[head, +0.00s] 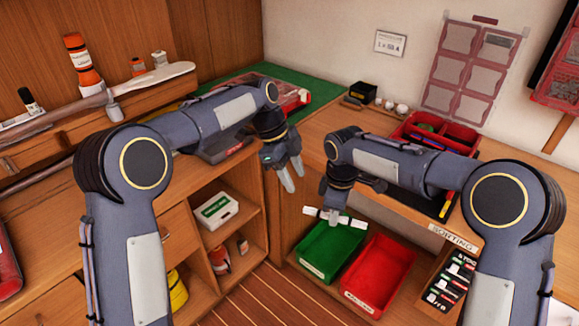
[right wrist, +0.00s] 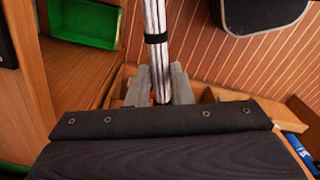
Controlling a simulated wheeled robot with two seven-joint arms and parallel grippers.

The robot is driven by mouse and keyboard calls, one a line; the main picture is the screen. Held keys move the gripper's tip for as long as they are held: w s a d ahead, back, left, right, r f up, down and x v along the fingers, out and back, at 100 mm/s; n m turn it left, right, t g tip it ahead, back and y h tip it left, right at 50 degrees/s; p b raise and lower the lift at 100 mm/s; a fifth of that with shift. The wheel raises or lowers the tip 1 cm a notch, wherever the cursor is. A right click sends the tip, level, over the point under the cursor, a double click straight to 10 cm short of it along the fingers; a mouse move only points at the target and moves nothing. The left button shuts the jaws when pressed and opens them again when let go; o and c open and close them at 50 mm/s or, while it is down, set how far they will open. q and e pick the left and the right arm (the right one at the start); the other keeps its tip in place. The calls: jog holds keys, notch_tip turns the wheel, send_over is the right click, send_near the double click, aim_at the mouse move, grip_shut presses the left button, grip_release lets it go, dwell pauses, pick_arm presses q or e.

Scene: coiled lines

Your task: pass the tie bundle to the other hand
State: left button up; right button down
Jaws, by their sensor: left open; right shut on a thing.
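The tie bundle (head: 350,220) is a thin white bundle with a dark band. In the head view it sits crosswise in my right gripper (head: 336,218), above the green bin. In the right wrist view the bundle (right wrist: 155,45) runs up from between the fingers, with a black band around it. My right gripper (right wrist: 160,85) is shut on it. My left gripper (head: 290,178) is open and empty, up and to the left of the bundle and apart from it, fingers pointing down.
A green bin (head: 312,262) and a red bin (head: 357,298) stand below my right gripper. A sorting rack (head: 440,295) with dark labelled items is right of them. An open shelf (head: 250,220) holds a white box (head: 216,211). A red divided tray (head: 458,131) lies on the counter.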

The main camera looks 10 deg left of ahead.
pick_arm(q)
jog(key=x, duration=0.9)
jog(key=shift+f, duration=0.35)
grip_shut()
pick_arm(e)
jog(key=c, duration=1.2)
grip_release()
